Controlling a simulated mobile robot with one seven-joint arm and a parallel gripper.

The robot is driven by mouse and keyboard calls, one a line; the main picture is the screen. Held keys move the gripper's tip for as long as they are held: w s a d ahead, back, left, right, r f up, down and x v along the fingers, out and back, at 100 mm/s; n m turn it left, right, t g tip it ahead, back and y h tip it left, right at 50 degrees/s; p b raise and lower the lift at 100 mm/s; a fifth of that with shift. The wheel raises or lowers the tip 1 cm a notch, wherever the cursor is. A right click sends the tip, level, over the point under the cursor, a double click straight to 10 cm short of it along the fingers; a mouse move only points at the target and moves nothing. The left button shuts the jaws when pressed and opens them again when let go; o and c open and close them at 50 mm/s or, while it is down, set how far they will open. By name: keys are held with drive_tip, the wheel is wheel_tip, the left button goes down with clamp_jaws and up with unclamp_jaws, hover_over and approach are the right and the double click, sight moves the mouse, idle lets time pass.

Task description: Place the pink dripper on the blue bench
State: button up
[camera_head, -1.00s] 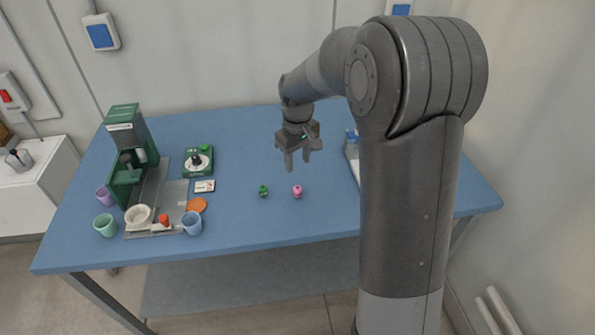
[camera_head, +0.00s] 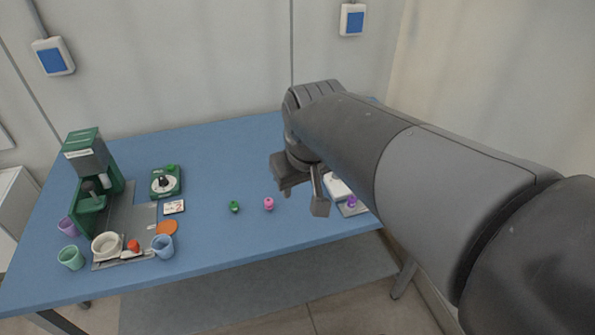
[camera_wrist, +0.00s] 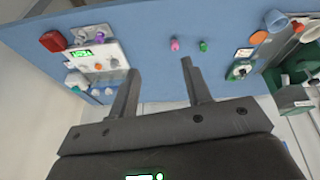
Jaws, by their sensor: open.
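The pink dripper (camera_head: 268,204) stands on the blue bench (camera_head: 215,165), near its middle, just right of a small green dripper (camera_head: 234,207). The pink dripper (camera_wrist: 175,44) also shows in the wrist view, beyond and between my open fingers. My gripper (camera_head: 300,195) is open and empty, above the bench and to the right of the pink dripper. In the wrist view my gripper (camera_wrist: 160,78) has both fingers spread with nothing between them. My arm hides the right part of the bench in the head view.
A green machine (camera_head: 88,170) with cups around it stands at the left. A green-based dial device (camera_head: 165,182) and an orange disc (camera_head: 166,228) lie nearby. A white device (camera_wrist: 100,62) with a purple piece stands at the bench's other end. The bench around the drippers is clear.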

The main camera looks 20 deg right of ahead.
drive_tip(key=s+m+t, duration=0.1)
drive_tip(key=s, duration=0.6)
drive_tip(key=shift+s+d+f+m+t, duration=0.15)
drive_tip(key=shift+s+d+m+t, duration=0.15)
drive_tip(key=shift+d+m, duration=0.1)
